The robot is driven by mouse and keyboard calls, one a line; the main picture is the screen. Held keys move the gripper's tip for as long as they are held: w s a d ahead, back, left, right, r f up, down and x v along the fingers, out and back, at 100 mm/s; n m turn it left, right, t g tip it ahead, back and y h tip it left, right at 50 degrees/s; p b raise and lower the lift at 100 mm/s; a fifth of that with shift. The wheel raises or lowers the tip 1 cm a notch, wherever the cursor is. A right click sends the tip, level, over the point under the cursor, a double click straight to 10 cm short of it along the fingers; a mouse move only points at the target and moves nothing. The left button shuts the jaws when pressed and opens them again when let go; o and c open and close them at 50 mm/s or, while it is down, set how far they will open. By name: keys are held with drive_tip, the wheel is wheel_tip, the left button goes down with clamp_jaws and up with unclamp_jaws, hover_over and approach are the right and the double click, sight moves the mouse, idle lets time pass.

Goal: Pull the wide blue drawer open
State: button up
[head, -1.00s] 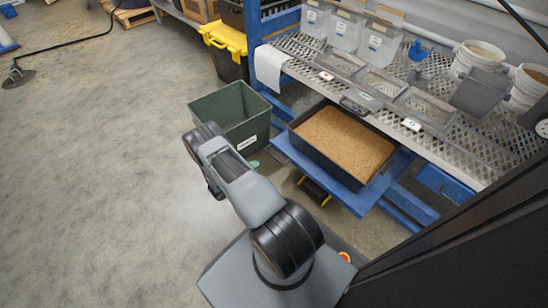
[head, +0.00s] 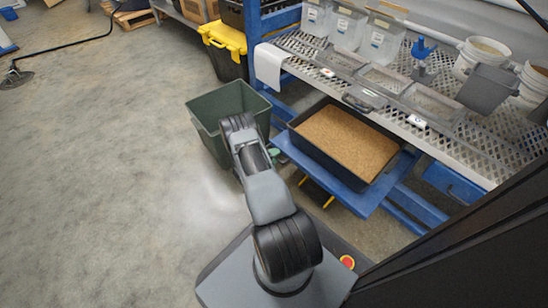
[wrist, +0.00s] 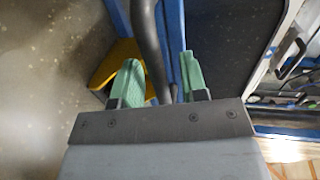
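A blue drawer front (head: 452,183) with a small dark handle shows under the right part of the bench in the head view, partly cut off by a dark panel. It looks closed. My gripper (wrist: 157,70) has two green fingers spread apart in the wrist view. A dark curved bar (wrist: 150,45) passes between or behind them; I cannot tell which, and nothing looks clamped. In the head view my arm hides most of the gripper; a green fingertip shows beside the green bin, left of the blue shelf.
A blue shelf (head: 365,202) carries a black tray of brown substrate (head: 312,150). The perforated bench (head: 460,150) holds clear bins, trays and white buckets. A green bin (head: 205,125) stands close by my arm. The floor (head: 90,190) at left is open.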

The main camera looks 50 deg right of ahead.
drive_tip(key=shift+c, duration=0.5)
clamp_jaws()
